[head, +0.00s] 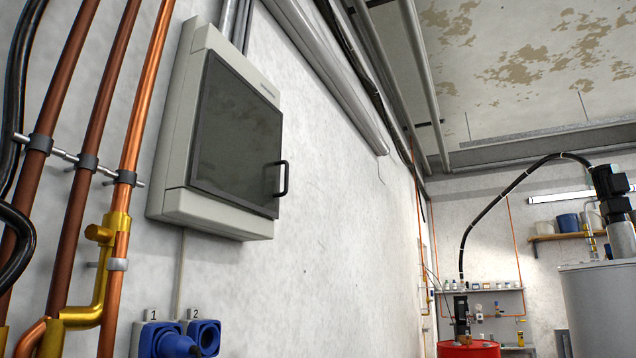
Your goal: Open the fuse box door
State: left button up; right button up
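The fuse box (180,130) is a pale grey cabinet mounted on the white wall in the upper left of the head view. Its dark, see-through door (235,135) looks closed, lying flush in the frame. A black bar handle (283,179) sits on the door's right edge, towards the bottom. What is behind the dark pane cannot be made out. Neither of my grippers is in view.
Copper pipes (133,130) run up the wall left of the box. Blue sockets (203,337) labelled 1 and 2 sit below it. A red drum (468,349) and a large grey tank (600,305) stand at the right. The wall right of the box is bare.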

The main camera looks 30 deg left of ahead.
aim_at(237, 149)
jog(key=i, duration=1.4)
jog(key=i+z, duration=0.15)
jog(key=i, duration=0.6)
jog(key=i+z, duration=0.1)
jog(key=i, duration=0.65)
jog(key=i+j+z, duration=0.15)
jog(key=i, duration=0.55)
jog(key=u, duration=4.2)
